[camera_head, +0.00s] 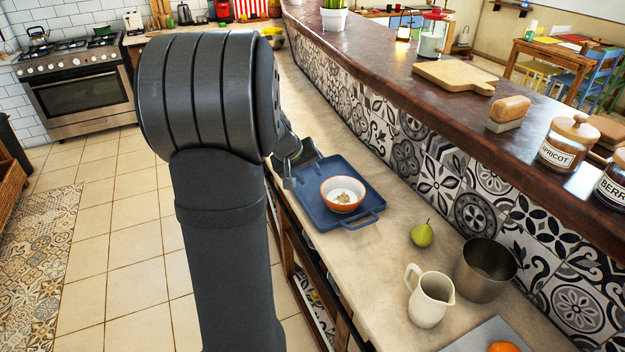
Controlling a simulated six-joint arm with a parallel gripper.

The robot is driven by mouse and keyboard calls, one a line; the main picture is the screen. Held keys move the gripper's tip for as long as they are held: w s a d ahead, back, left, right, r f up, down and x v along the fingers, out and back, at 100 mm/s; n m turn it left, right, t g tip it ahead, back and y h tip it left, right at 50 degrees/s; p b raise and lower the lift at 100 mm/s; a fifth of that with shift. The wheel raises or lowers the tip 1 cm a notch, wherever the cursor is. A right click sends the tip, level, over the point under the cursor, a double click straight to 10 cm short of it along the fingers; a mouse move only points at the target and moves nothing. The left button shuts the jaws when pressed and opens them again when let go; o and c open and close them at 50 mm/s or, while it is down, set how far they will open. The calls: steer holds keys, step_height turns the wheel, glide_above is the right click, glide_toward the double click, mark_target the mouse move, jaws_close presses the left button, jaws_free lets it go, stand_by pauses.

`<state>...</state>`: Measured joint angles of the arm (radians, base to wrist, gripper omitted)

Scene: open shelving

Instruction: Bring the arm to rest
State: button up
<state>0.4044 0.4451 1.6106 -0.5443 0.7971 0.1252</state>
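My arm rises through the left middle of the head view as a large dark grey column and hides part of the floor and counter behind it. My gripper (292,168) shows only in part past the right side of the arm, at the left edge of a blue tray (362,222). I cannot tell whether its fingers are open or shut, or whether it touches the tray. An orange and white bowl (343,203) with something small and brownish in it stands on the tray.
On the counter (372,262) in front of the tray are a green pear (422,235), a cream jug (430,300), a metal pot (485,270) and an orange (503,347). A raised dark ledge (400,95) runs along the right, with jars and a cutting board (455,76).

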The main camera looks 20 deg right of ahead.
mark_target(323, 192)
steer(key=shift+a+r, duration=0.1)
steer(key=shift+r, duration=0.05)
steer(key=x, duration=1.2)
steer(key=shift+s+f, duration=0.1)
steer(key=shift+f, duration=0.25)
steer(key=shift+r, duration=1.5)
